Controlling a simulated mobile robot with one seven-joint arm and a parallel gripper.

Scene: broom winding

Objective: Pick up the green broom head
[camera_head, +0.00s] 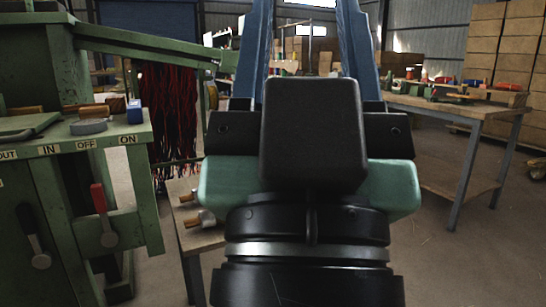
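My gripper (306,6) fills the centre, seen from behind, with a teal body, black finger mounts and two blue fingers. The fingers point up the picture, wide apart, with only background between them; their tips reach the top edge. No broom head is clearly recognisable. A small green item (416,88) lies among things on the right workbench, too small to identify. My gripper is to the left of that bench and nearer the camera. The black block on my wrist hides part of the view behind it.
A green machine (60,175) with levers stands close on the left, dark red strands (170,115) hanging behind it. A low wooden stand (195,235) is beside my wrist. The workbench (485,113) is at right, with stacked boxes (510,50) behind. Floor at lower right is clear.

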